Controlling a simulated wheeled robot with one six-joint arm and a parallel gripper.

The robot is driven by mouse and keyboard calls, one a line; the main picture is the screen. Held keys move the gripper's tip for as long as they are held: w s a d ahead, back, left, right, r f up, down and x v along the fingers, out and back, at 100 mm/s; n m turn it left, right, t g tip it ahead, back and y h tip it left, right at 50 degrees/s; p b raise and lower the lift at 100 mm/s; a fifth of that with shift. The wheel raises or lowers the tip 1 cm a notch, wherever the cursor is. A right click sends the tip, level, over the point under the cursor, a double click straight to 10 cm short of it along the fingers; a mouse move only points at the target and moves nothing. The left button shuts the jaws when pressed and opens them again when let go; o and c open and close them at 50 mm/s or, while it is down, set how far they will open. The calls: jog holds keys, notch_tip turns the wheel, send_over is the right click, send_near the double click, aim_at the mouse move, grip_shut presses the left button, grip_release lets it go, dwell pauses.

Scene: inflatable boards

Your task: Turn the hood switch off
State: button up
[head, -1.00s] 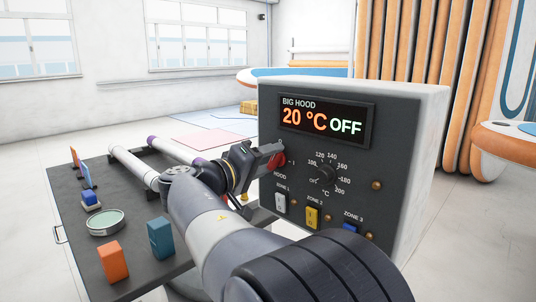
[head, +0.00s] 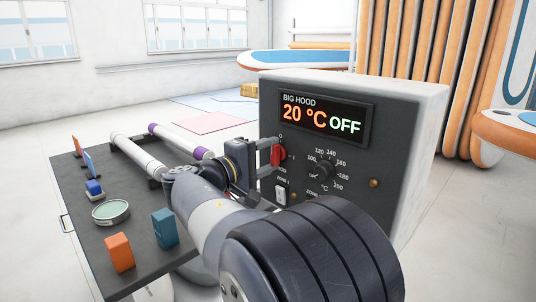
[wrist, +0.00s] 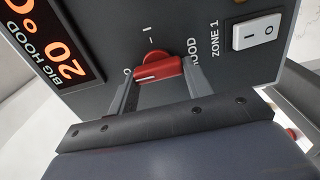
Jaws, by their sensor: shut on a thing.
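The red hood switch (head: 277,154) is on the dark front of the control box, below the display (head: 322,118), which reads "20 °C OFF". In the wrist view the switch handle (wrist: 160,70) has a white line toward the O mark, with the I mark off to another side. My gripper (head: 272,154) is at the switch, with one finger on each side of the handle; the fingers also show in the wrist view (wrist: 160,82). It is shut on the handle. Part of the switch is hidden by the fingers in the head view.
The temperature dial (head: 323,170) is right of the switch. The white ZONE 1 rocker (head: 281,195) is below it; my arm covers the lower panel. A dark table (head: 140,225) at left holds small blocks, a round dish and tubes. Open floor lies behind.

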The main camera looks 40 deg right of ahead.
jog(key=o, duration=1)
jog(key=shift+c, duration=0.2)
jog(key=a, duration=1)
jog(key=shift+s+a, duration=0.4)
jog(key=d, duration=1.1)
jog(key=shift+w, duration=0.4)
jog(key=shift+a, duration=0.1)
jog(key=shift+a, duration=0.1)
